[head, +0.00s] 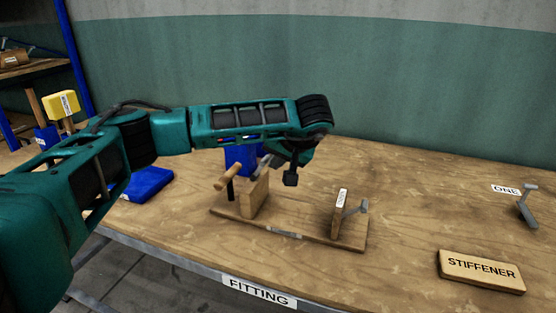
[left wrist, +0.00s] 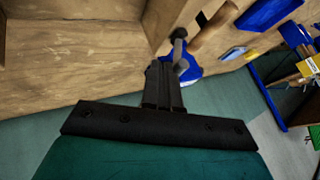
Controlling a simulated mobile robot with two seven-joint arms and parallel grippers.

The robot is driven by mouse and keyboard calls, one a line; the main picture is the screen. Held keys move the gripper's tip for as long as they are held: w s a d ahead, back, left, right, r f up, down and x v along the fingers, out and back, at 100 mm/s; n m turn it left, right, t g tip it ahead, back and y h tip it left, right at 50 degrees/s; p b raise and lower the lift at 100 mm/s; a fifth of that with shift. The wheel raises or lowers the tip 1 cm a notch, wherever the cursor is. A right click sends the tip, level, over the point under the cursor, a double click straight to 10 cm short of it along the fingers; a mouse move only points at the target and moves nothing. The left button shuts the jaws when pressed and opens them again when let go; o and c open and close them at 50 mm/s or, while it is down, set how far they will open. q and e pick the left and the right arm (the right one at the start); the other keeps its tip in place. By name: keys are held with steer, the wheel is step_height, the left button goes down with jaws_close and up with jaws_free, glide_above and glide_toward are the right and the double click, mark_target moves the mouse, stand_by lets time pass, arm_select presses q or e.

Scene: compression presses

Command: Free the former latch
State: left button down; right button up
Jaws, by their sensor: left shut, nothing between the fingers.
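A wooden press base (head: 285,232) stands on the bench in the head view. At its left is a wooden block (head: 254,196) with a round wooden handle (head: 229,176) and a grey metal lever partly hidden by my arm. At its right is a small upright block (head: 340,212) with a label too small to read and a grey latch (head: 356,209). My left gripper (head: 291,179) is shut and empty, above the base near the left block. In the left wrist view its closed fingers (left wrist: 163,85) are close to a grey lever (left wrist: 179,45); I cannot tell whether they touch.
A STIFFENER plate (head: 482,271) lies at the right. A metal latch (head: 526,207) stands by the ONE label (head: 507,189). A blue block (head: 148,183) lies at the left, with a yellow labelled block (head: 62,104) behind. The bench between base and plate is clear.

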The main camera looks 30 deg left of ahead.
arm_select(q)
steer(key=shift+a+r+h, duration=0.25)
steer(key=shift+h, duration=0.45)
steer(key=shift+s+a+r+n+h, duration=0.1)
steer(key=shift+n+h, duration=0.2)
